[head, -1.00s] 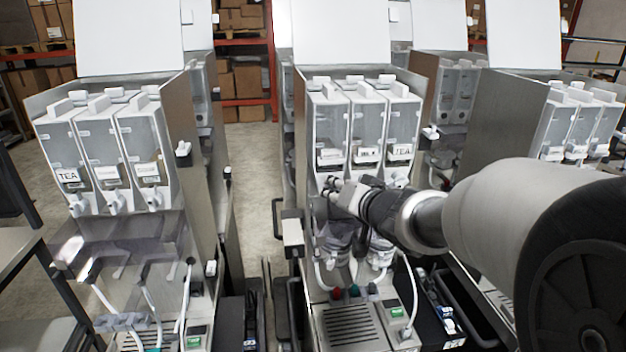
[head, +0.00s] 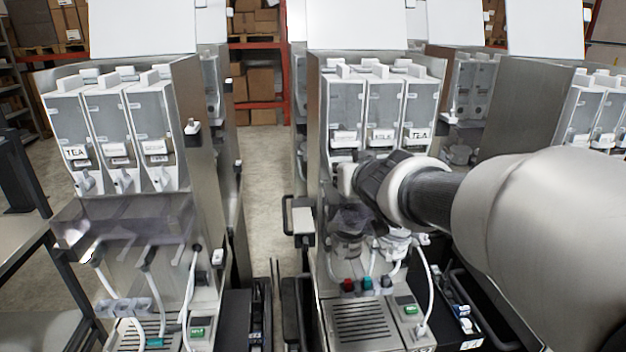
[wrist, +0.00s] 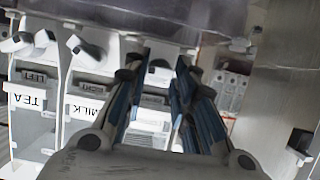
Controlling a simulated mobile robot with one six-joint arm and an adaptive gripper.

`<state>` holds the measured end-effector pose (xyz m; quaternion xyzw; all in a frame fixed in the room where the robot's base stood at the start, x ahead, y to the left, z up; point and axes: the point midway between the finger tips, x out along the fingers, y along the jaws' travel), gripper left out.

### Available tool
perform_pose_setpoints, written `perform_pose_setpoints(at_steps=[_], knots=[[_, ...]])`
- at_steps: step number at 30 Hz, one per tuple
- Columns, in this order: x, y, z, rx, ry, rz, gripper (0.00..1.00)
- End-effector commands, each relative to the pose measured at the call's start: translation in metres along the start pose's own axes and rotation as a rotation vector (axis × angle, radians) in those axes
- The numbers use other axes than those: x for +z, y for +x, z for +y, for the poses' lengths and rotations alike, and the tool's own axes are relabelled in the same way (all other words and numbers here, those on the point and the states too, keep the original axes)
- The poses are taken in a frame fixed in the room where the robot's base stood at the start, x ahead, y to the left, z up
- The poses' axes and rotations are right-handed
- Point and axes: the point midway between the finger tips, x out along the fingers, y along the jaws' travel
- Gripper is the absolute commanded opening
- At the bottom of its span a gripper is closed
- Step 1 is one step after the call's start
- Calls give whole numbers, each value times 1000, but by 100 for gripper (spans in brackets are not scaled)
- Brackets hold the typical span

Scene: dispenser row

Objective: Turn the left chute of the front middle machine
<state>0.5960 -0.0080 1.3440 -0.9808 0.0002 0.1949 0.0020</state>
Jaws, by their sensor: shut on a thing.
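The front middle machine (head: 361,300) stands right of centre in the head view, with three white canisters side by side. Its left canister (head: 347,115) has a white chute below it, largely hidden by my gripper (head: 342,178) in the head view. In the wrist view, which is upside down, the left chute (wrist: 160,74) shows partly between the fingers of my gripper (wrist: 163,72). The gripper is shut on that chute. The middle chute (wrist: 85,52) and the right chute (wrist: 17,43) are free of it. The chute's exact turn is hard to see.
A clear mixing housing (head: 350,222) with cups and hoses sits just below the chutes. Another machine (head: 120,130) stands to the left, across a narrow floor gap (head: 258,190). More machines (head: 590,115) stand at the right. The open lid (head: 357,25) rises above the middle machine.

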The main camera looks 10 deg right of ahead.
Motion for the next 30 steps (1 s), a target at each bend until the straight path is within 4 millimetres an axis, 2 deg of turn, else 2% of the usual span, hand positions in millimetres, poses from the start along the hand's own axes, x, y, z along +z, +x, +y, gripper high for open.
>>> perform_pose_setpoints(at_steps=[1,5,30], knots=[[6,3,-3,11,-39,10,1],[8,4,-4,54,-143,9,1],[5,2,-9,352,-858,-2,1]])
